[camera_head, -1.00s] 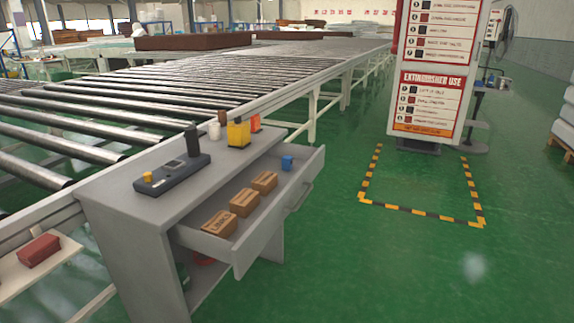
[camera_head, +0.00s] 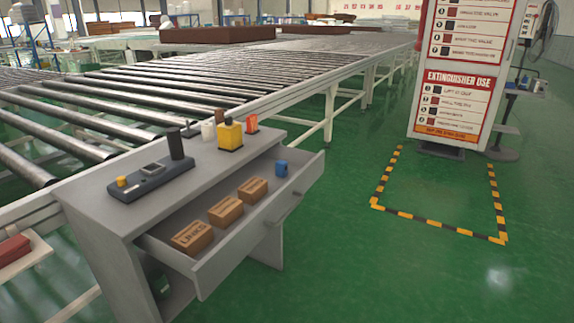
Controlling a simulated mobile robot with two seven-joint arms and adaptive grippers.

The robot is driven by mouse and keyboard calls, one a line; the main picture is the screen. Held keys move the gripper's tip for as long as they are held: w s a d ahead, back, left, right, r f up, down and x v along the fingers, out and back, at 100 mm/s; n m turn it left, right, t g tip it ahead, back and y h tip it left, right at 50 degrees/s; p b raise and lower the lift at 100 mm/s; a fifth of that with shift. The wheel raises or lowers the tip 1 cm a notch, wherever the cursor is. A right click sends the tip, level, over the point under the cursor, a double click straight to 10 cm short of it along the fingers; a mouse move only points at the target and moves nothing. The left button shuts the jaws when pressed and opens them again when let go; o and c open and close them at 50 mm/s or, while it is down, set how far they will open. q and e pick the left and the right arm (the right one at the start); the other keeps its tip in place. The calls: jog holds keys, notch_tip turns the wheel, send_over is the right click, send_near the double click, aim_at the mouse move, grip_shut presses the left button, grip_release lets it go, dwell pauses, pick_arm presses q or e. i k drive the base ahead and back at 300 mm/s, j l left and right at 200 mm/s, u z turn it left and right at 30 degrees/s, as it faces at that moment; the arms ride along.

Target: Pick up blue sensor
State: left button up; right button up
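The blue sensor (camera_head: 281,168) is a small blue block in the far right end of the open drawer (camera_head: 262,213) of a grey cabinet (camera_head: 95,195). It sits apart from several brown boxes in the same drawer; the nearest box (camera_head: 192,237) is at the drawer's front left. Neither of my grippers shows in the head view.
On the cabinet top are a dark control device (camera_head: 150,178), a yellow item (camera_head: 230,134), a white bottle (camera_head: 208,130) and an orange item (camera_head: 252,123). A roller conveyor (camera_head: 200,87) runs behind. The green floor (camera_head: 350,265) right of the drawer is clear, near an extinguisher sign (camera_head: 460,80).

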aim_at(281, 166)
jog(key=i+l+u, duration=0.1)
jog(key=l, duration=0.25)
jog(key=i+l, duration=0.25)
jog(key=i+l+u, duration=0.15)
jog(key=l, duration=0.3)
jog(key=i+l+u, duration=0.1)
jog(key=l, duration=0.25)
jog(key=i+l, duration=0.15)
jog(key=l, duration=0.2)
jog(key=i+l+u, duration=0.15)
jog(key=l, duration=0.25)
